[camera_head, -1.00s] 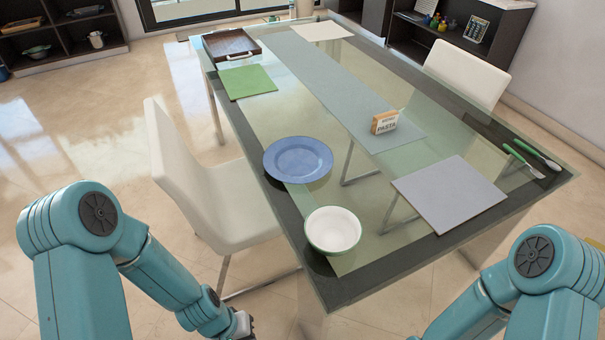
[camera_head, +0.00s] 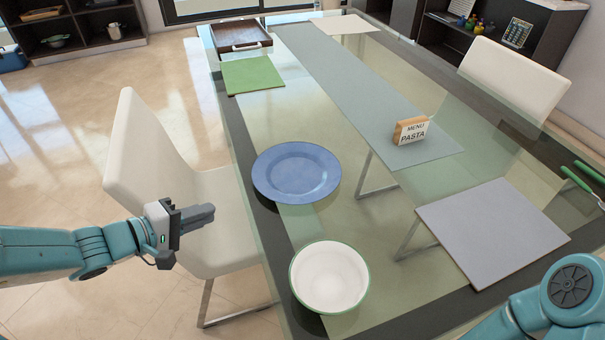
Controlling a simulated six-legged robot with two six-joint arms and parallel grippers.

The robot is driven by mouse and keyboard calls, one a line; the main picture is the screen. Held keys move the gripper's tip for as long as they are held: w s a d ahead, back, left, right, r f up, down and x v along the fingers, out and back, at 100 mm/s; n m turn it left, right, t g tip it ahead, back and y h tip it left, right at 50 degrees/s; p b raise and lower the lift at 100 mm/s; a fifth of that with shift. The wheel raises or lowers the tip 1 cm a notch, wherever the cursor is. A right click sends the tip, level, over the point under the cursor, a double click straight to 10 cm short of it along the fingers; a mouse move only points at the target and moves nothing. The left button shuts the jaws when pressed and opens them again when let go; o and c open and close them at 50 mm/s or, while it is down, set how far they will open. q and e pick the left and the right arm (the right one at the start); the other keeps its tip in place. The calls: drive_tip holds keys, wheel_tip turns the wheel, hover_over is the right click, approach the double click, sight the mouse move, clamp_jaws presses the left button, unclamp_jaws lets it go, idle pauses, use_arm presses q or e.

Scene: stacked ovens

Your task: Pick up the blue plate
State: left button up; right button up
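The blue plate (camera_head: 296,172) lies flat on the near left part of the glass table (camera_head: 362,308), close to its left edge. It is empty and nothing covers it. My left gripper (camera_head: 205,217) is left of the table, in front of the white chair, with its dark fingers pointing right towards the table. It is apart from the plate and holds nothing that I can see. The fingers overlap in this view, so their gap is unclear. My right arm (camera_head: 560,300) shows at the lower right; its gripper is out of view.
A white bowl with a green rim (camera_head: 329,277) stands just in front of the plate. A white chair (camera_head: 150,150) is close to the left table edge.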

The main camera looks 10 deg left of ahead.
use_arm(q)
approach(265, 191)
drive_tip(key=x, duration=0.8)
drive_tip(key=shift+w+d+f+b, duration=0.15)
drive_tip(key=shift+w+f+b, duration=0.1)
drive_tip(key=shift+b, duration=0.1)
clamp_jaws()
drive_tip(key=shift+r, duration=0.1)
idle(1.1)
